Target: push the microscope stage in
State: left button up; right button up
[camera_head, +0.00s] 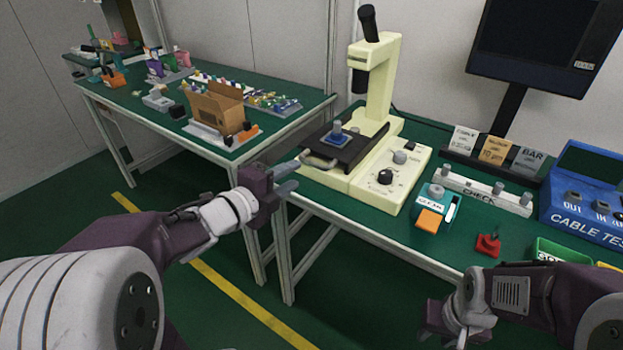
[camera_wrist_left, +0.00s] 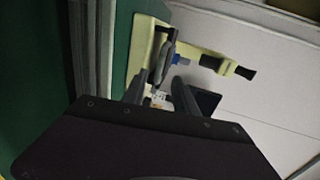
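The cream microscope (camera_head: 378,95) stands on the green bench. Its dark stage (camera_head: 345,150) juts out toward the front left, with a blue piece (camera_head: 338,131) on it and a pale handle (camera_head: 316,160) at its front edge. My left gripper (camera_head: 291,177) is just left of the handle, its fingers apart and pointing at it; I see no contact. In the left wrist view the fingers (camera_wrist_left: 160,92) are open, with the microscope (camera_wrist_left: 222,66) and blue piece (camera_wrist_left: 181,60) beyond them. My right gripper (camera_head: 432,322) is low at the right, its fingers unclear.
Right of the microscope are a teal dispenser with an orange block (camera_head: 430,220), a white CHECK strip (camera_head: 480,190), a red part (camera_head: 488,245) and a blue cable tester (camera_head: 590,205). A second bench with a cardboard box (camera_head: 215,107) stands at the left.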

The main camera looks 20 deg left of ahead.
aim_at(311, 165)
pick_arm(q)
jog(key=b+x, duration=0.2)
jog(key=x, duration=0.6)
jog(key=shift+w+f, duration=0.15)
jog(key=shift+w, duration=0.1)
jog(key=shift+w+d, duration=0.15)
jog(key=shift+w, duration=0.15)
grip_shut()
dwell(0.8)
